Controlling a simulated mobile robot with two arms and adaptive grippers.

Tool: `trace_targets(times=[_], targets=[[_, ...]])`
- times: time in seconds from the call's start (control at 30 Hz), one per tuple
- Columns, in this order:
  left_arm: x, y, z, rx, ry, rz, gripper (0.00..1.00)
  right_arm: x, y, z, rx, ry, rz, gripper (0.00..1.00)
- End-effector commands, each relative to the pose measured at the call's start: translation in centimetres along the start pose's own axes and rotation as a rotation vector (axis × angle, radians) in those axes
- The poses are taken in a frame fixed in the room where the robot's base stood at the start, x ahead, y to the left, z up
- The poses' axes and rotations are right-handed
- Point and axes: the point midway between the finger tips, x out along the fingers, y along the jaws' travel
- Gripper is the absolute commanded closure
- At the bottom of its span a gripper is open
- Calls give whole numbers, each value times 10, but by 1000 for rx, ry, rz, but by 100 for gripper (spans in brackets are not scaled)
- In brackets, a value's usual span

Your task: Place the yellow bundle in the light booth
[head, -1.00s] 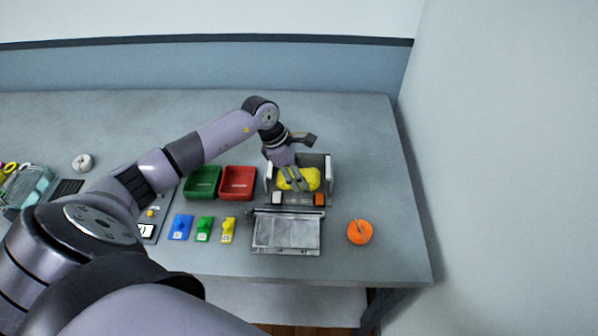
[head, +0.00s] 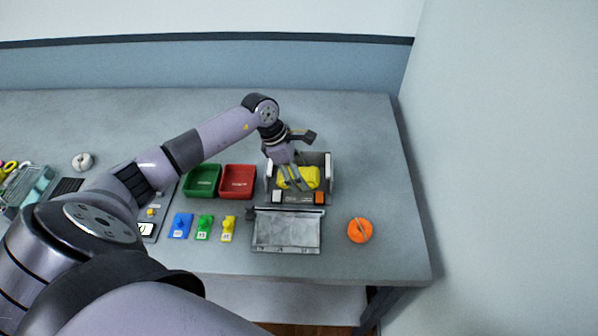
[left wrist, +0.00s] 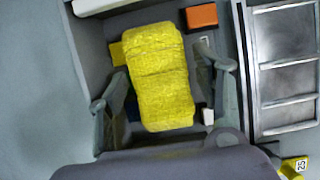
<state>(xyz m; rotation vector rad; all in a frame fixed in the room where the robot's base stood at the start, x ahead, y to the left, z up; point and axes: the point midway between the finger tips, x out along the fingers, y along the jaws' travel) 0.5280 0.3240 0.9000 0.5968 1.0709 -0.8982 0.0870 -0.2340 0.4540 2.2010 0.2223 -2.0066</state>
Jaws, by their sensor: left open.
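The yellow bundle (head: 311,177) lies inside the light booth (head: 329,170), a grey open box with pale side walls. The bundle also fills the middle of the left wrist view (left wrist: 160,75), a lumpy, rough-surfaced block. My left gripper (head: 296,181) reaches down into the booth over the bundle. It is open, with one finger on each side of the bundle in the left wrist view; gaps show beside the fingers. The gripper hides part of the bundle in the head view. My right gripper is not in view.
A green bin (head: 202,181) and a red bin (head: 238,182) stand left of the booth. A metal-framed tray (head: 287,231) lies in front. Blue, green and yellow tagged pieces (head: 202,229) sit front left. An orange round object (head: 360,231) lies right. The table's right side is mostly clear.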

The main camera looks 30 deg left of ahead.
Motion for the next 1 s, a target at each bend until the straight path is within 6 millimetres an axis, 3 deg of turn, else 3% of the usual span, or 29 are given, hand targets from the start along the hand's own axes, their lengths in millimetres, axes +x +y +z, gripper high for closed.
trace_targets(times=[0.53,0.7,1.0], targets=[[-103,2,-1,2,1,7,39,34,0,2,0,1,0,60],[-116,1,-1,1,1,3,39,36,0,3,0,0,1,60],[-118,1,0,0,0,3,39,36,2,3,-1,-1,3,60]])
